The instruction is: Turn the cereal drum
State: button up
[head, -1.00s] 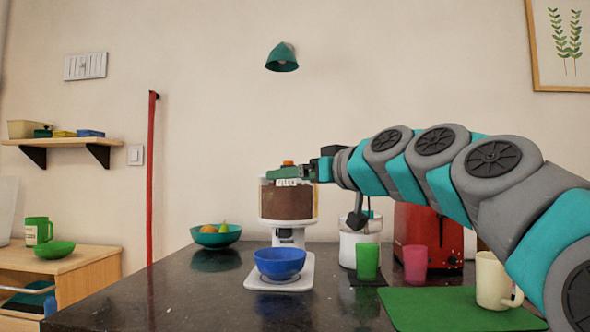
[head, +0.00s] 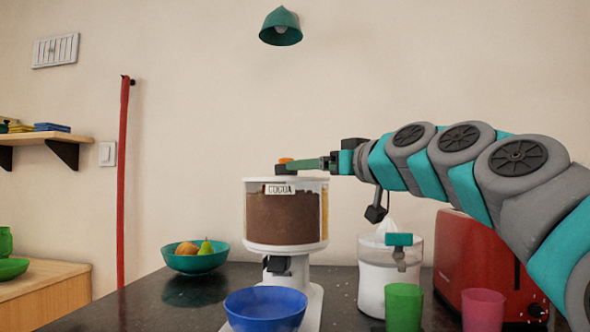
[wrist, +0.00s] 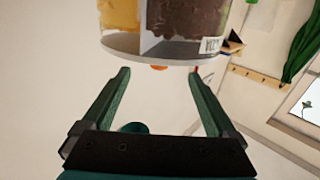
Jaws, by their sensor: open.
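The cereal drum (head: 284,218) is a clear round bin on a white stand. It has brown filling in front, a yellow section at its right edge and a small label reading COCOA. Its orange knob (head: 287,159) shows above the lid. My gripper (head: 300,164) reaches in from the right, just above the lid at the knob. In the wrist view the drum (wrist: 190,20) is at the top, with yellow and brown sections. My gripper (wrist: 160,73) is open there, and the orange knob (wrist: 158,68) appears between its fingertips, untouched; its depth between them is unclear.
A blue bowl (head: 265,308) sits under the drum. A fruit bowl (head: 195,262) is at the left. A white juicer (head: 378,280), green cup (head: 404,305), pink cup (head: 483,309) and red toaster (head: 480,265) stand at the right, beneath my arm.

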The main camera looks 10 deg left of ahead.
jog(key=shift+p+x, duration=0.95)
jog(key=shift+x, duration=3)
jog(key=shift+c, duration=0.4)
grip_shut()
